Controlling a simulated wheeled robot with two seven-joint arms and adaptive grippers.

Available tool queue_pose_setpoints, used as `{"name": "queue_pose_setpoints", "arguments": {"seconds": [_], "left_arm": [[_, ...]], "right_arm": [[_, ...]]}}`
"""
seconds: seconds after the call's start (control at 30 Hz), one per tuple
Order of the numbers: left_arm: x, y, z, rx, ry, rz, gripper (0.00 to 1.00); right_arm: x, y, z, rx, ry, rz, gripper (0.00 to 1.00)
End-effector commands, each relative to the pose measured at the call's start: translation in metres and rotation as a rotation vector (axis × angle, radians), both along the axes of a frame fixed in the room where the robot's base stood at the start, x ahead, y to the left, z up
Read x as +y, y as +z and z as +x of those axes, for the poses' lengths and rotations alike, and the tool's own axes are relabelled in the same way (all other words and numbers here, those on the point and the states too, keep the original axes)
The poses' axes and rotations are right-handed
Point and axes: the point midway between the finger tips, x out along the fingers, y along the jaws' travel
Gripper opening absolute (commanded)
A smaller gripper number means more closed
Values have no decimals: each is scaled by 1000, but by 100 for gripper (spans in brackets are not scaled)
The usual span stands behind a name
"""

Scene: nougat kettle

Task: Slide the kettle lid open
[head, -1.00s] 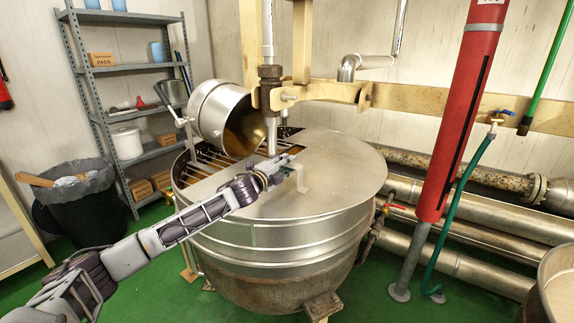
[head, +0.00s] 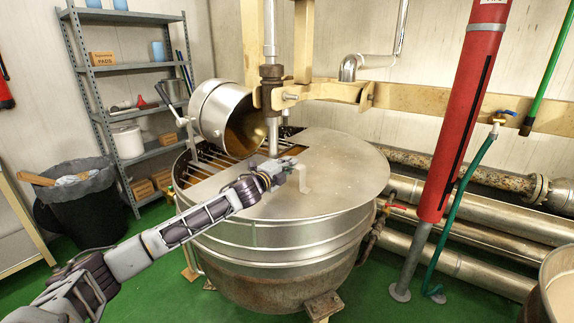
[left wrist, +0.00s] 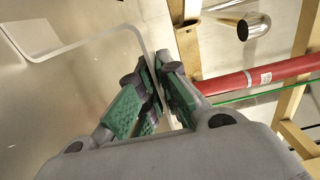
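The kettle (head: 285,245) is a large round steel vessel in the middle of the head view. Its flat lid (head: 345,170) covers the right and front of the top; an open part with a metal grate (head: 200,165) shows at the left and back. A bent metal strip handle (head: 304,180) stands on the lid, and it also shows in the left wrist view (left wrist: 90,46). My left gripper (head: 287,166) reaches over the lid to this handle. In the left wrist view its green-padded fingers (left wrist: 163,88) are closed around the strip. My right gripper is not in view.
A tilted steel pot (head: 215,112) hangs over the grate at the back left. A vertical stirrer shaft (head: 272,135) and beam stand behind the handle. A red column (head: 460,110) and pipes (head: 450,225) lie to the right. A black bin (head: 80,205) and shelf are at left.

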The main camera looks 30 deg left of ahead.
Motion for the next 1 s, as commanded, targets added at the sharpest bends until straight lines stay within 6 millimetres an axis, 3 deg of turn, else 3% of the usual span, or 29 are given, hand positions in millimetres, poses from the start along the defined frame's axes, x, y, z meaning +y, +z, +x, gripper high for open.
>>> {"name": "queue_pose_setpoints", "arguments": {"seconds": [0.33,0.7,1.0], "left_arm": [[-58,-3,-9,5,-16,-6,0],[-129,-3,-19,6,-16,-7,0],[-183,-3,-26,7,-15,-7,0]], "right_arm": [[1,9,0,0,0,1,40],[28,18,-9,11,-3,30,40],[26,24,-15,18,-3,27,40]]}}
